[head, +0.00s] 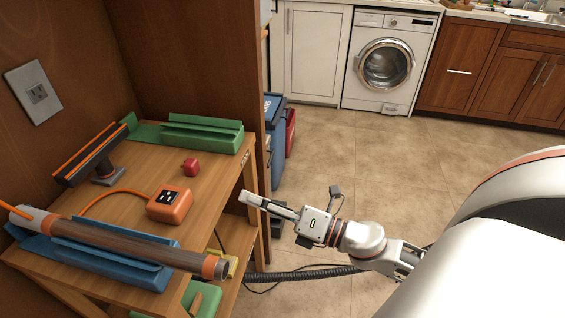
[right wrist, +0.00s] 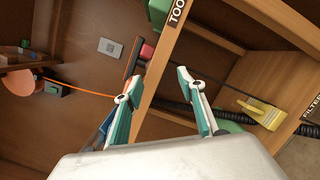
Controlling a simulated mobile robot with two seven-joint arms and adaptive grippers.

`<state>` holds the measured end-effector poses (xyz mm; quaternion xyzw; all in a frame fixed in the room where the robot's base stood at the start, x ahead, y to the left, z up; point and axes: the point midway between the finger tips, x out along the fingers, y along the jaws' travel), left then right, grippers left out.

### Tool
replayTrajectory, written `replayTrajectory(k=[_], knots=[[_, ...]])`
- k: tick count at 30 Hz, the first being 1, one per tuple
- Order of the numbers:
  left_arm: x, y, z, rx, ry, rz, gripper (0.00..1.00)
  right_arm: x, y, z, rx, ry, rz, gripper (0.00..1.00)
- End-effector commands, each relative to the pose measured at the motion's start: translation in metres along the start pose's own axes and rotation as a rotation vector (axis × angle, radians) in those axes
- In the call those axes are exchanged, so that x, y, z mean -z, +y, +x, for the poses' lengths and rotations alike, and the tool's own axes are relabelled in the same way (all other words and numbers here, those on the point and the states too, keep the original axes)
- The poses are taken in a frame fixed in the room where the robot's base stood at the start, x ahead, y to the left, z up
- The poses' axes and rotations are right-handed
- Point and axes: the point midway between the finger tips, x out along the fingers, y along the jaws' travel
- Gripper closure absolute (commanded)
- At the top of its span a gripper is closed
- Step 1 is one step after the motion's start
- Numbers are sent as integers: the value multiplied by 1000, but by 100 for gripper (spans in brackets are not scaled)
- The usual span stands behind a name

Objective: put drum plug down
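A small red piece (head: 190,168), which may be the drum plug, sits on the wooden shelf top (head: 225,172), behind an orange socket box (head: 170,204). A red piece (right wrist: 147,51) also shows past the shelf edge in the right wrist view. My right gripper (head: 250,201) is just right of the shelf's edge, apart from the red piece. In the right wrist view its two teal-lined fingers (right wrist: 160,74) stand apart with nothing seen between them. My left gripper is not in view.
A brown tube with orange rings (head: 130,243) lies in a blue cradle (head: 95,262). A green cradle (head: 205,137) and a black-orange stand (head: 92,155) are at the back. Blue and red bins (head: 274,130) stand beyond the cabinet wall. Open floor (head: 420,165) lies right.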

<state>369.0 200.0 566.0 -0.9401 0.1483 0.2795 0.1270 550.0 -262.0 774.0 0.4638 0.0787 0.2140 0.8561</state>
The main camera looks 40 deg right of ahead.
Motion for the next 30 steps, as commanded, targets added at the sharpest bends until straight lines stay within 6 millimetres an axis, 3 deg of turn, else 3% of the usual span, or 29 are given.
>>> replayTrajectory(k=[1, 6, 9, 13, 15, 19, 27, 30], knots=[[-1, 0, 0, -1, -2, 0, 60, 17, -14, -13, 57, -40, 214, 60], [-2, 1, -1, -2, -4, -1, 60, 81, -63, -62, 272, -205, 945, 60], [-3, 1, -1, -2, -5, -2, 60, 129, -83, -94, 402, -313, 1323, 60], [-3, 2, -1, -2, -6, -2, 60, 184, -92, -128, 541, -431, 1686, 60], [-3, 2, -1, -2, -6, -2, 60, 205, -92, -140, 590, -476, 1814, 60], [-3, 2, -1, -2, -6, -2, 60, 224, -91, -151, 636, -519, 1930, 60], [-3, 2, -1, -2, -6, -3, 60, 226, -91, -151, 641, -523, 1943, 60], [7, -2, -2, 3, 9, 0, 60, 222, -87, -148, 629, -519, 1941, 60]])
